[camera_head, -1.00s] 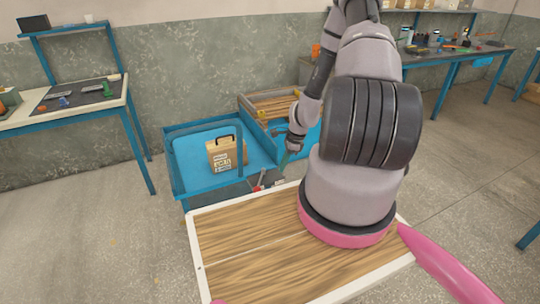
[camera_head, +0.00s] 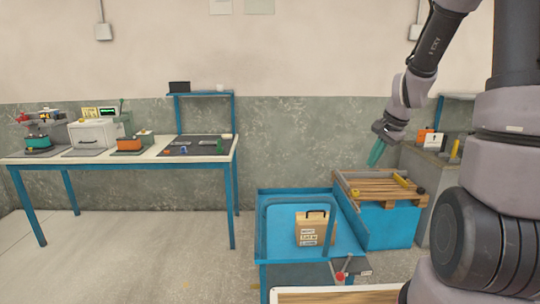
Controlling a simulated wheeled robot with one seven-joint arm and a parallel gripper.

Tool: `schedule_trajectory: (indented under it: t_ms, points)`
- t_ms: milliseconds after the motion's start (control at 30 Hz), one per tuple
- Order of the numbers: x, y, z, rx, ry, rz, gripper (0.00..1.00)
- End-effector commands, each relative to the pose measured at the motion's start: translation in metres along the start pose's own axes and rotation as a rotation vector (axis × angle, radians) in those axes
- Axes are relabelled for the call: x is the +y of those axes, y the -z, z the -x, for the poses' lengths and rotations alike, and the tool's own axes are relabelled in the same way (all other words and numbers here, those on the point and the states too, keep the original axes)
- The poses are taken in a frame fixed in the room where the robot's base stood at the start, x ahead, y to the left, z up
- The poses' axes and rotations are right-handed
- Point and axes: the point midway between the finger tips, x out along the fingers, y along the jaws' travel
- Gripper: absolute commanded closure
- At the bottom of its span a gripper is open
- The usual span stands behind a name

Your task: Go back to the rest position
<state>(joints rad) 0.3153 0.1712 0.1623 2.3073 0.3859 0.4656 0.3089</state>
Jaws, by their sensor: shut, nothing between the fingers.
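My gripper (camera_head: 376,153) has teal fingers and hangs in the air at the end of my grey arm, to the right of the picture's middle. It is shut and empty. In the picture it shows above the left side of a wooden pallet (camera_head: 386,186) and in front of the grey-green wall. Nothing touches its fingertips.
A blue cart (camera_head: 275,215) carries a brown paper bag (camera_head: 312,229), with a small vise-like tool (camera_head: 348,268) at its near end. A workbench (camera_head: 190,151) with instruments stands left. The floor (camera_head: 150,265) at left is clear.

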Motion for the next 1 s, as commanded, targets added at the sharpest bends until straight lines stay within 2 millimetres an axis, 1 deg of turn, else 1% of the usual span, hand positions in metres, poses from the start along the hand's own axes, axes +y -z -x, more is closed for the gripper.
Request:
schedule_trajectory:
  t_ms: [33,67,100,233,300,367,400,500,600,700,833,1000]
  points:
    - [-0.006,-0.011,0.025,0.019,0.019,0.057,1.00]
    - [-0.008,-0.016,0.037,0.027,0.027,0.089,1.00]
    - [-0.010,-0.025,0.054,0.038,0.037,0.132,1.00]
    - [-0.010,-0.053,0.105,0.073,0.069,0.265,1.00]
    - [-0.007,-0.069,0.131,0.094,0.087,0.335,1.00]
    - [-0.002,-0.083,0.152,0.111,0.102,0.391,1.00]
    - [0.003,-0.092,0.166,0.123,0.113,0.428,1.00]
    - [0.016,-0.113,0.195,0.151,0.138,0.515,1.00]
    - [0.031,-0.131,0.218,0.176,0.161,0.588,1.00]
    - [0.043,-0.142,0.233,0.194,0.177,0.640,1.00]
    - [0.053,-0.151,0.243,0.206,0.188,0.676,1.00]
    - [0.056,-0.153,0.245,0.208,0.190,0.686,1.00]
